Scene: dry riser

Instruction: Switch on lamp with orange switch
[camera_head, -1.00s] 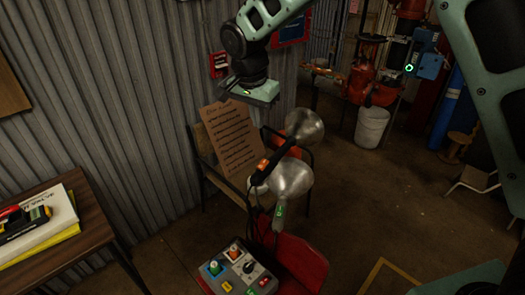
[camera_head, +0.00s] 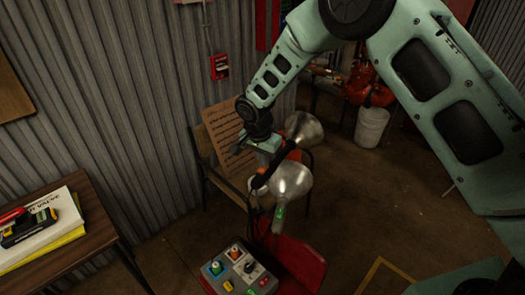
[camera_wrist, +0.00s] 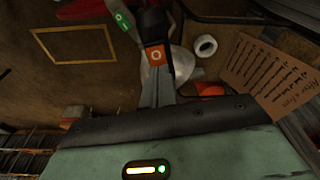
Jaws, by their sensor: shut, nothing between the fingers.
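The lamp with the orange switch has a black handle (camera_head: 276,163) and a silver reflector (camera_head: 303,128). In the wrist view its orange switch (camera_wrist: 157,56), marked with a circle, faces my camera. A second lamp with a silver reflector (camera_head: 291,180) and a green switch (camera_head: 280,211) stands just in front; its green switch also shows in the wrist view (camera_wrist: 122,20). My gripper (camera_head: 271,150) is shut and empty, above and beside the black handle. In the wrist view its fingertips (camera_wrist: 158,78) overlap the lower edge of the orange switch; I cannot tell if they touch.
A cardboard sign (camera_head: 224,130) leans on a chair behind my gripper. A wooden table (camera_head: 92,215) stands left. A white bucket (camera_head: 371,127) is behind. The floor at right is open.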

